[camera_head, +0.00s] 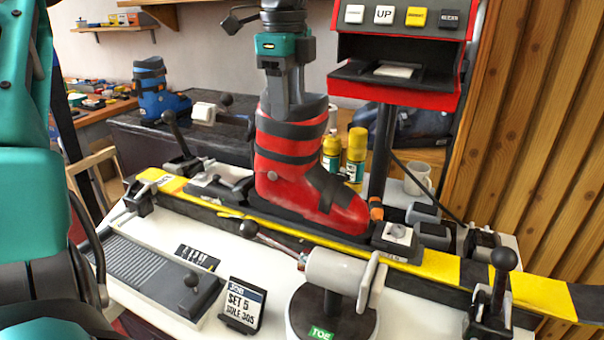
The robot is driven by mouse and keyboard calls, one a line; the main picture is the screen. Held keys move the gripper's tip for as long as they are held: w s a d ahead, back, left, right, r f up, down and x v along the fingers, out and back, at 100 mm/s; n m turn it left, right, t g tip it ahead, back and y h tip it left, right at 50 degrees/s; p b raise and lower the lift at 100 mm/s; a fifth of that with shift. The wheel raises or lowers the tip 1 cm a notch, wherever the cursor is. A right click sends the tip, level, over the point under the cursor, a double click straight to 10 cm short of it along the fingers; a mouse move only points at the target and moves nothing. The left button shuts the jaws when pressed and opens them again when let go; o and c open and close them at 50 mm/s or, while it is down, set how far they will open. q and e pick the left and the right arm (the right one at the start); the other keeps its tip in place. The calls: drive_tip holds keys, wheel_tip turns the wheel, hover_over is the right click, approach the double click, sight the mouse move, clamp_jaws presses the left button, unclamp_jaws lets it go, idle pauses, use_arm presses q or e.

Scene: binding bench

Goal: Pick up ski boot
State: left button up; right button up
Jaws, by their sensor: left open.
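A red ski boot (297,172) with black straps and a grey cuff liner stands upright, toe to the right, on a black plate on the yellow-and-black ski (432,262). My left gripper (284,112) comes down from above to the top of the boot's cuff. Its jaws are open, with the fingers at the cuff's opening. The picture does not show clearly whether they touch it, and the lower finger ends are partly hidden by the cuff. My right gripper is not in view.
A red control box (398,87) on a dark post stands right of the boot. Yellow bottles (356,155) and a mug (418,178) stand behind it. A clamp with a round base (335,310) and a "SET 5" card (242,304) are in front. A blue boot (158,92) stands back left.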

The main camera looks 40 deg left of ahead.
use_arm(q)
drive_tip(key=f, duration=0.5)
drive_tip(key=shift+w+f, duration=0.2)
drive_tip(key=shift+w, duration=0.1)
drive_tip(key=shift+c, duration=0.5)
clamp_jaws()
drive_tip(key=shift+w+a+r, duration=0.1)
